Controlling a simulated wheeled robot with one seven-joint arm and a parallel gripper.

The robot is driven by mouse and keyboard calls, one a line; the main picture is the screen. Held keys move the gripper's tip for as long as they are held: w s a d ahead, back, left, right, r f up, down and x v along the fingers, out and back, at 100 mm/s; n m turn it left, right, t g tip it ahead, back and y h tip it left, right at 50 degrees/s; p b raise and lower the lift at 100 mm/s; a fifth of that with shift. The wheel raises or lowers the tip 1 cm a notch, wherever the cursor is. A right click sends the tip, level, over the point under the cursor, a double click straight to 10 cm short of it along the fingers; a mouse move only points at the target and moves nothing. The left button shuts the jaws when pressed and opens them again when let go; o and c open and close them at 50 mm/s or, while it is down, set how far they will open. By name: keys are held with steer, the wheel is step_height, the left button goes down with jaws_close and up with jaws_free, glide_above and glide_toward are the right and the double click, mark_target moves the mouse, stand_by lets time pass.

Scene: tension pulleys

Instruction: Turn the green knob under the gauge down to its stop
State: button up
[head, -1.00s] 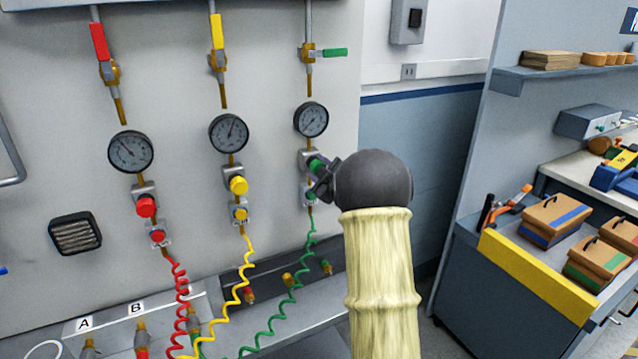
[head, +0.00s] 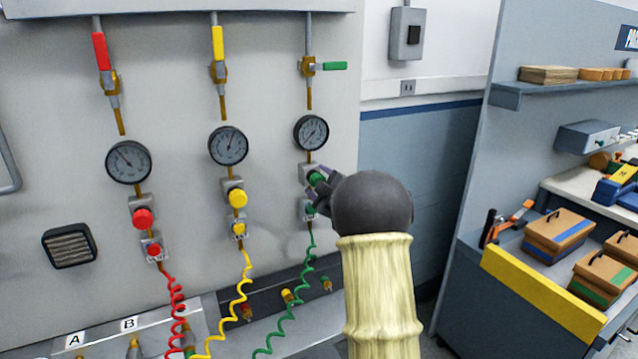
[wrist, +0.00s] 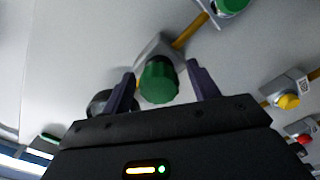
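The green knob (head: 316,178) sits on a grey regulator under the right-hand gauge (head: 311,132) on the wall panel. In the wrist view the green knob (wrist: 158,83) lies between the two fingertips of my gripper (wrist: 161,80). My gripper is open, with a visible gap on each side of the knob; I cannot tell how deep the fingers reach around it. In the head view my gripper (head: 322,188) is at the knob, and my dark wrist hides part of it. The gauge (wrist: 98,102) is partly hidden behind a finger in the wrist view.
A smaller green fitting (head: 310,209) sits just below, with a green coiled hose. Yellow (head: 237,198) and red (head: 142,218) knobs stand to the left under their own gauges. A green valve lever (head: 334,66) is above. A workbench with boxes stands at the right.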

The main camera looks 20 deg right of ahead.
steer(key=shift+s, duration=0.1)
steer(key=s+b, duration=0.3)
steer(key=s, duration=1.4)
steer(key=shift+d, duration=0.35)
steer(key=s+a+f+m+g+h+p, duration=0.2)
steer(key=s+a+f+m+g+p, duration=0.3)
steer(key=a+m+g, duration=0.4)
steer(key=s+a+f+m+g+p, duration=0.1)
steer(key=s+a+f+g+p, duration=0.1)
steer(key=s+a, duration=0.4)
steer(key=s+a+f+m+g+y+p, duration=0.1)
steer(key=s+a+f+g+p, duration=0.1)
steer(key=s+a, duration=0.4)
steer(key=s+g+p, duration=0.1)
steer(key=s+g, duration=0.1)
steer(key=s, duration=0.1)
steer(key=shift+a+f, duration=0.3)
steer(key=shift+f, duration=0.1)
steer(key=shift+c, duration=0.2)
